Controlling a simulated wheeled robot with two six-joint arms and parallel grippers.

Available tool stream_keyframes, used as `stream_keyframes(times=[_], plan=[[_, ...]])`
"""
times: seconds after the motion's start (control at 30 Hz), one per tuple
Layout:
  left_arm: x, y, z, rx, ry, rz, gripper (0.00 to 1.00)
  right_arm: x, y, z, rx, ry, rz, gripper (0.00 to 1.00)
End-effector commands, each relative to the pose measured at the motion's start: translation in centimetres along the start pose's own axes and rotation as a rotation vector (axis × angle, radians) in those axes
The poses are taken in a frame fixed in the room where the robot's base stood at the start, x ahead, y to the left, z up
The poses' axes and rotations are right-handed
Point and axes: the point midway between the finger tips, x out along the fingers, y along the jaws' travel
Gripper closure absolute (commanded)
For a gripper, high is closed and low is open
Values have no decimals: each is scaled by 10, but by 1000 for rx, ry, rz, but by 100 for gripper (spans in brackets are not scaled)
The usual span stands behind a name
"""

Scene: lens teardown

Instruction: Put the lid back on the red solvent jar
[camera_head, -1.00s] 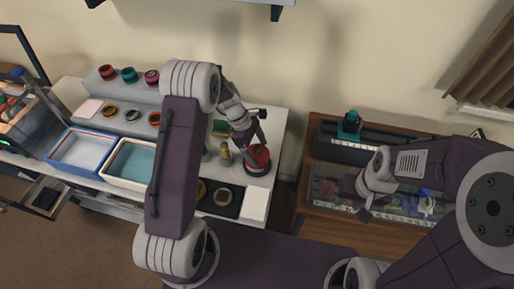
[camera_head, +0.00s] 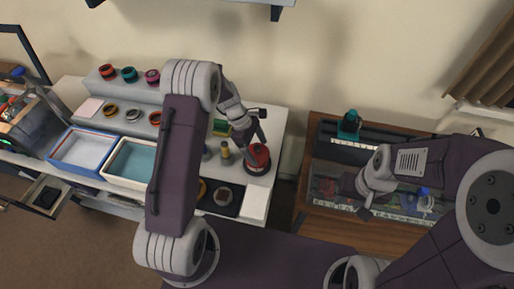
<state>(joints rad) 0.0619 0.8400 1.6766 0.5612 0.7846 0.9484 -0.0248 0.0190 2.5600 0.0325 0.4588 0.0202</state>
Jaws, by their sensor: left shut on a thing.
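The red solvent jar (camera_head: 258,160) stands at the right end of the white bench, with a dark ring around its base. My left gripper (camera_head: 257,142) points down at the jar's top. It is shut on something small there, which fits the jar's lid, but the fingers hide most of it. I cannot tell whether the lid touches the jar's rim. My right gripper (camera_head: 365,208) hangs over the brown cabinet to the right, away from the jar; its fingers are too small to read.
A yellow-topped bottle (camera_head: 225,152) stands close left of the jar. A dark mat (camera_head: 232,190) and white pad (camera_head: 256,203) lie in front. Blue-rimmed (camera_head: 62,148) and cream-rimmed (camera_head: 112,170) trays are further left. A teal bottle (camera_head: 349,122) stands on the cabinet's back.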

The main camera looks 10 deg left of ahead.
Motion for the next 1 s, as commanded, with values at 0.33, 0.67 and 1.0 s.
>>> stream_keyframes(times=[0.33, 0.67, 1.0], plan=[[-1, 0, 0, 0, 0, -1, 57, -3, 0, 0, 0, 0, 0, 64], [0, 0, 0, 0, 0, 0, 57, -4, 0, 0, 0, 0, 0, 64], [1, 0, 0, 0, 0, -1, 57, -6, 0, -1, 0, 0, 0, 64]])
